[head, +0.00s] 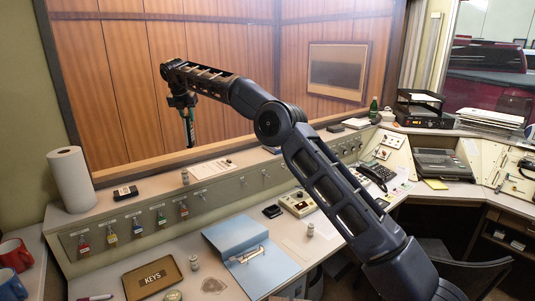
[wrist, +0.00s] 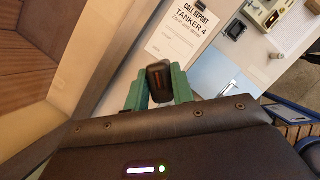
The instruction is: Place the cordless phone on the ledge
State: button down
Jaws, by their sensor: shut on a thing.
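My gripper (head: 187,103) is raised in front of the wood-panelled window in the head view. In the wrist view its green fingers (wrist: 157,86) are shut on a dark handset, the cordless phone (wrist: 159,76), whose top end shows between them. The rest of the phone is hidden by the gripper body. The ledge (head: 160,187) is the pale raised shelf along the top of the console, below the window. The phone appears held above the ledge, apart from it.
On the ledge are a call report sheet (head: 212,169), a black device (head: 125,192) and a small bottle (head: 185,177). A blue binder (head: 235,232), a keys tray (head: 152,278) and a desk phone (head: 377,173) are on the lower desk. A paper roll (head: 70,180) stands left.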

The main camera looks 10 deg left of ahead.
jog(key=s+a+r+n+g+y, duration=0.1)
jog(key=s+a+r+n, duration=0.25)
jog(key=s+a, duration=0.2)
jog(key=s+a+r+n+y, duration=0.2)
jog(key=s+a+r+n, duration=0.1)
jog(key=s+a+n, duration=0.3)
notch_tip(320, 180, down, 21)
jog(key=d+m, duration=0.1)
jog(key=shift+s+d+r, duration=0.2)
jog(key=shift+s, duration=0.15)
jog(key=shift+f, duration=0.1)
jog(key=c, duration=1.2)
grip_release()
jog(key=v, duration=1.2)
jog(key=shift+w+a, duration=0.1)
